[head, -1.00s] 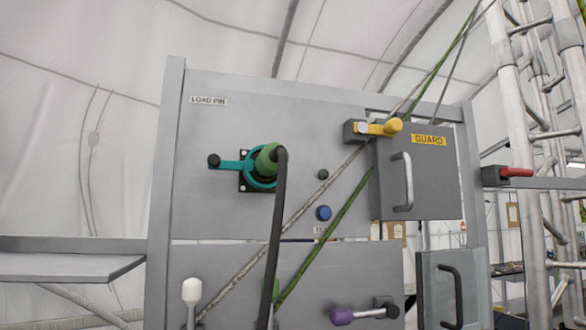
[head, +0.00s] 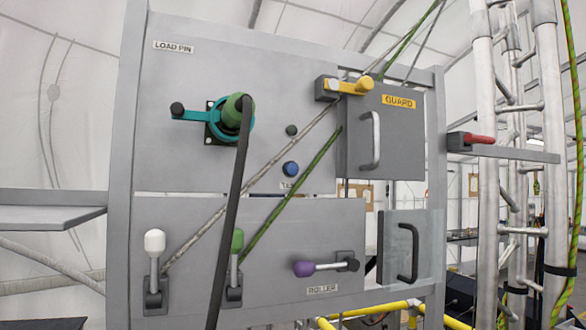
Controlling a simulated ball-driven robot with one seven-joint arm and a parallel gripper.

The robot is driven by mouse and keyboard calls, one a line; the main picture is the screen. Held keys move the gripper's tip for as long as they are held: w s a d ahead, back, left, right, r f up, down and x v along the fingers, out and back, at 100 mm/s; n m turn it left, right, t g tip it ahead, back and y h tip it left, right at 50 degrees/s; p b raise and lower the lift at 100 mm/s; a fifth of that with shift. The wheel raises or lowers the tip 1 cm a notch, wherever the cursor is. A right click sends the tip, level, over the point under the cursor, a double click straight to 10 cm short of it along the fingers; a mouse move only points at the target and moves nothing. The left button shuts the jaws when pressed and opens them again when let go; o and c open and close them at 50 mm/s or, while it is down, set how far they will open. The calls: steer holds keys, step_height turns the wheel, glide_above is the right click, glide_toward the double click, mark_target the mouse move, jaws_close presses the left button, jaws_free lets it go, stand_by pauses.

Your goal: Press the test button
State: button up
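The test button is a blue round button (head: 290,169) on the upper grey panel (head: 260,90), right of the middle. A small label (head: 288,186) below it is partly hidden by a rope; only its first letters show. A smaller dark round knob (head: 291,130) sits just above the button. A grey-white rope (head: 265,172) crosses the panel diagonally to the left of the button, and a green rope (head: 318,156) passes to its right. My gripper is not in view.
A yellow-handled latch (head: 347,87) and the GUARD door (head: 394,120) with its handle stand right of the button. White, green and purple levers (head: 318,268) are below. A red-handled arm (head: 477,138) sticks out at right.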

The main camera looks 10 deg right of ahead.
jaws_close()
stand_by(0.6)
stand_by(0.8)
